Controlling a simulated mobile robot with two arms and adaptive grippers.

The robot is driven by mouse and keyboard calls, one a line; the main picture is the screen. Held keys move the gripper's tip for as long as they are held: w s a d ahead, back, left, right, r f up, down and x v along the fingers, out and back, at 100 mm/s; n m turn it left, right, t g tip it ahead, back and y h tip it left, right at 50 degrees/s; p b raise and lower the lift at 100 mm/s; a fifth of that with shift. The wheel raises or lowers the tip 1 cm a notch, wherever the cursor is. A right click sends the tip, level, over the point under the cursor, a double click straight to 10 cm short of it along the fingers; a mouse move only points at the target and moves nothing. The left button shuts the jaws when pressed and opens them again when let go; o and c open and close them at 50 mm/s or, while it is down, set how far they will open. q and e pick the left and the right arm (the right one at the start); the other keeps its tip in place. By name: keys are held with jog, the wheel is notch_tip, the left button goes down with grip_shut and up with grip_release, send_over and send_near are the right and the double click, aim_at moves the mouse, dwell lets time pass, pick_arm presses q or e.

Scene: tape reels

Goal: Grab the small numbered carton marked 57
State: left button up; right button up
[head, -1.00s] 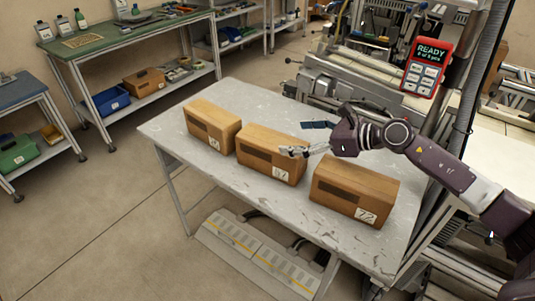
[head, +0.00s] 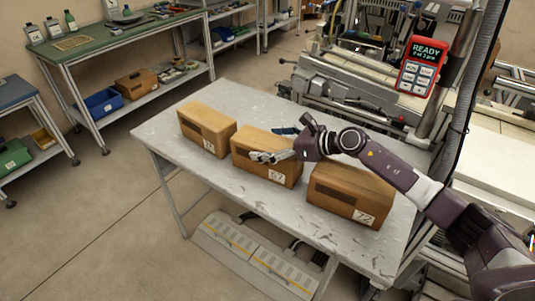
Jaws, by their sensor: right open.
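Three brown cartons stand in a slanting row on a grey table (head: 160,128). The middle carton (head: 262,142) has a white label that seems to read 57, though it is small. The right carton (head: 350,185) is marked 72. The left carton (head: 206,125) has a label too small to read surely. My right gripper (head: 279,144) is open at the middle carton, coming from the right. One pale finger shows in front of the carton's front face and the dark finger shows beyond its top back edge. I cannot tell whether they touch it. My left gripper is not in view.
The left and right cartons stand close beside the middle one. A red handset (head: 422,66) reading READY is at the upper right by a machine. A green workbench (head: 110,42) with bottles stands at the back left. The table's left corner is clear.

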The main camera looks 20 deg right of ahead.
jog(key=shift+s, duration=0.1)
jog(key=shift+c, duration=0.3)
jog(key=c, duration=2)
jog(key=shift+r, duration=0.15)
jog(key=shift+c, duration=0.6)
jog(key=shift+r, duration=0.1)
